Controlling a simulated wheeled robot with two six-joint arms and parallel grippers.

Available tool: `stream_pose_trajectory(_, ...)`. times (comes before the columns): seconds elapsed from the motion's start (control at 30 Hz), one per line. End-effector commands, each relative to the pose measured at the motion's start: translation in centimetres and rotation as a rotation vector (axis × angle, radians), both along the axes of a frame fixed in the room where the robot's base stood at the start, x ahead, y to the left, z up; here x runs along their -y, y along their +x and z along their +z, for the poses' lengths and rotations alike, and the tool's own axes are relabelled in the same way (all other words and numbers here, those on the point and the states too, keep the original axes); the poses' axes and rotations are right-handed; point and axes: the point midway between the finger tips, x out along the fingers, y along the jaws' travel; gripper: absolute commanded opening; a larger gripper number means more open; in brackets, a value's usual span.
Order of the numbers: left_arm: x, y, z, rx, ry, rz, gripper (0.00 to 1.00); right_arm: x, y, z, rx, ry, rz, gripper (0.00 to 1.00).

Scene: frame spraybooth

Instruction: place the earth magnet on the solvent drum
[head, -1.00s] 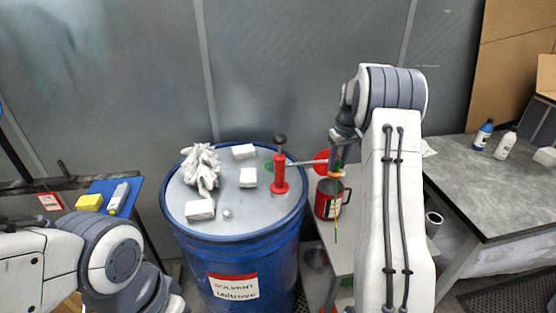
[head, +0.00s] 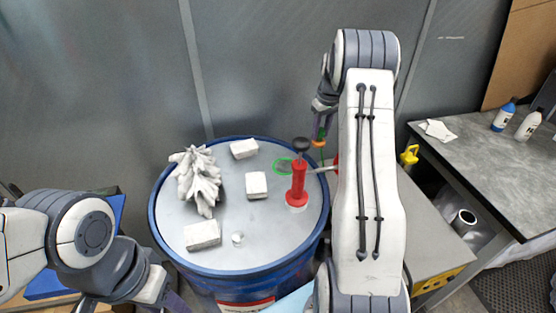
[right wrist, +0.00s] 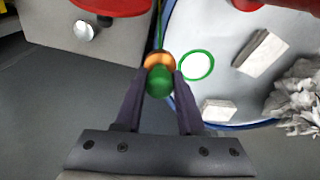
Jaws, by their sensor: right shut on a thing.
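The earth magnet (right wrist: 158,78), a small piece with a green end and an orange collar, is held between the fingers of my right gripper (right wrist: 158,92) in the right wrist view. A thin green cable runs from it. In the head view my right gripper (head: 319,132) is near the far right rim of the blue solvent drum (head: 258,258), with the magnet's orange part (head: 319,143) just showing. The green ring (head: 284,166) on the lid lies left of the magnet. My left gripper (head: 170,297) is at the bottom left, mostly out of view.
A red pump (head: 298,188) with a black knob stands on the lid's right side. Crumpled grey rags (head: 198,180) and several pale blocks (head: 203,235) occupy the left and middle. A grey bench (head: 445,150) with bottles is at right.

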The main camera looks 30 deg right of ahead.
Motion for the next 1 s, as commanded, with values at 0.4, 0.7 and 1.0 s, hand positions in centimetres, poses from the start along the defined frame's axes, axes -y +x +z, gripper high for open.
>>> stream_pose_trajectory(0.4, 0.0, 0.0, 4.2, 0.0, 0.0, -0.005, 0.5, -6.2, 4.4, -4.5, -0.004, 0.001, -0.001, 0.0)
stream_pose_trajectory(0.7, 0.0, 0.0, 5.6, 0.001, 0.0, -0.008, 0.5, -9.1, 6.6, -7.0, 0.001, -0.001, -0.003, 0.0)
stream_pose_trajectory(1.0, 0.0, 0.0, 7.9, 0.001, 0.0, -0.011, 0.5, -9.2, 6.6, -10.5, 0.0, -0.001, -0.003, 0.0)
